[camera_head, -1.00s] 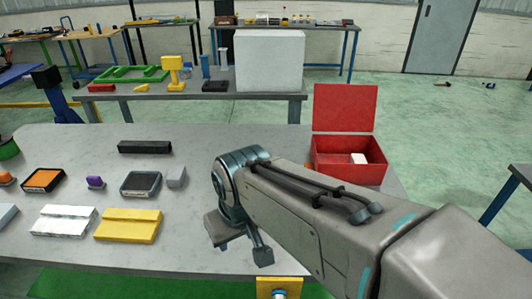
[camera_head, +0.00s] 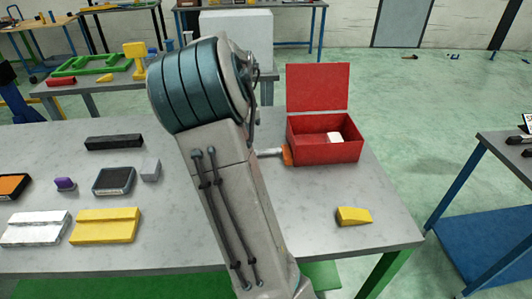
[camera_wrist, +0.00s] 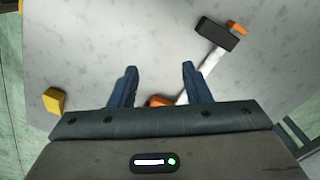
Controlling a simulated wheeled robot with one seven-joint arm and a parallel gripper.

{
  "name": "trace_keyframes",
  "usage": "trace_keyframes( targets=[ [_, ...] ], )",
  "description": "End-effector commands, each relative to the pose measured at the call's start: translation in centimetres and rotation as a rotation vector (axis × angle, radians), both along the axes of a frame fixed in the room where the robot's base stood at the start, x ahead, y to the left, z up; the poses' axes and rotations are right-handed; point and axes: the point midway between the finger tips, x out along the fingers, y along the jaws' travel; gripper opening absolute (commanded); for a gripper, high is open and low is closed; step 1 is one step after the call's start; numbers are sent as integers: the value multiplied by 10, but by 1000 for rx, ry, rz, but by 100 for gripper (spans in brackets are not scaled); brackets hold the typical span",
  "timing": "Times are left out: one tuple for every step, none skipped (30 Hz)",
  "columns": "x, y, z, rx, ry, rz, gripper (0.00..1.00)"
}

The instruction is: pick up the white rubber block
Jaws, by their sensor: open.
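A small white block (camera_head: 334,137) lies inside the open red box (camera_head: 325,152) in the head view. A long white block with a stepped top (camera_head: 35,228) lies at the left of the table, and a small pale block (camera_head: 150,169) stands beside a dark tray-like piece. I cannot tell which of them is rubber. My gripper (camera_wrist: 157,70) is open and empty in the wrist view, above the grey tabletop. No white block shows between its fingers. In the head view my arm hides the gripper.
A hammer (camera_wrist: 212,40) with orange parts lies below and ahead of the fingers. A yellow wedge (camera_head: 353,216) lies near the table's right front. A yellow stepped block (camera_head: 105,226) and a black bar (camera_head: 114,141) are at left.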

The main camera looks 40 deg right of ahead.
Motion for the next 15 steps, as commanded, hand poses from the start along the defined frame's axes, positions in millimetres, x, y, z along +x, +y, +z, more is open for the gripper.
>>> trace_keyframes(
  targets=[
    [10,-14,-6,-35,23,-67,44],
    [15,-21,-8,-52,34,-107,44],
    [22,-31,-10,-79,44,-161,44],
    [28,-37,-12,-101,52,-198,44],
    [33,-43,-13,-122,60,-234,44],
    [40,-51,-16,-154,69,-281,44],
    [45,-56,-17,-178,74,-313,44],
    [50,-61,-19,-201,80,-344,44],
    [57,-66,-20,-233,85,-381,44],
    [62,-69,-21,-256,88,-406,44],
    [66,-72,-22,-277,90,-429,44],
    [72,-75,-24,-306,92,-456,44],
    [76,-77,-25,-325,93,-473,44],
    [80,-78,-26,-342,94,-488,44],
    [84,-79,-27,-363,95,-505,44]
  ],
)
